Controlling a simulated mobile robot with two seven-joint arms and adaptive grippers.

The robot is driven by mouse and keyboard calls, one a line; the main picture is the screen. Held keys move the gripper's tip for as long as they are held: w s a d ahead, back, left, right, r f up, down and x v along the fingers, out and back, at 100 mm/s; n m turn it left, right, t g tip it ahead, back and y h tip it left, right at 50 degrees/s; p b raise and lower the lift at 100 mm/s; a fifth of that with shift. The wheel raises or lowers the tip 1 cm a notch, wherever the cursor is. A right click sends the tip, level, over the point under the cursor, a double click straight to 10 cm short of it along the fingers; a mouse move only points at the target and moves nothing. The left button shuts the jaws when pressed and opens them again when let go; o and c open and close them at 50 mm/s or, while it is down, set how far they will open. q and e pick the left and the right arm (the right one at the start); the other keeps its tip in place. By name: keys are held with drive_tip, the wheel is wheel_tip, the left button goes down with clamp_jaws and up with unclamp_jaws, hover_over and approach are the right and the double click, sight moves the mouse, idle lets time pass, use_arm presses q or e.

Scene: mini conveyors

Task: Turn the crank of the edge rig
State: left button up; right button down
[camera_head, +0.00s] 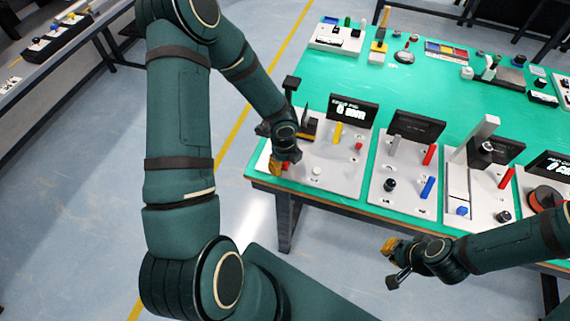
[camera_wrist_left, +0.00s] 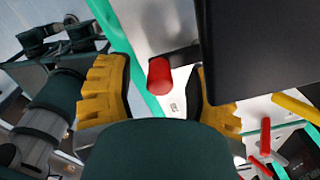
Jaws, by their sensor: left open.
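The edge rig is a pale panel (camera_head: 330,178) at the table's near left corner, with a dark display (camera_head: 352,112) that reads 0 mm. Its crank has a red handle (camera_wrist_left: 159,76) on a dark arm (camera_wrist_left: 182,56), seen in the left wrist view. My left gripper (camera_head: 277,164) is over the panel's left edge. In the left wrist view its two yellow fingers (camera_wrist_left: 158,92) are apart, with the red handle showing between them; contact cannot be told. In the head view the gripper mostly hides the handle. My right gripper (camera_head: 391,248) is off the table's front edge, its opening unclear.
A dark box (camera_wrist_left: 255,45) stands close to the right finger in the left wrist view. A yellow bar (camera_head: 338,133) and a small red piece (camera_head: 358,146) stand on the panel. Other panels (camera_head: 404,172) line the front to the right. Floor is free left of the table.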

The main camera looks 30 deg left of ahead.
use_arm(q)
drive_tip(key=shift+f, duration=0.2)
clamp_jaws()
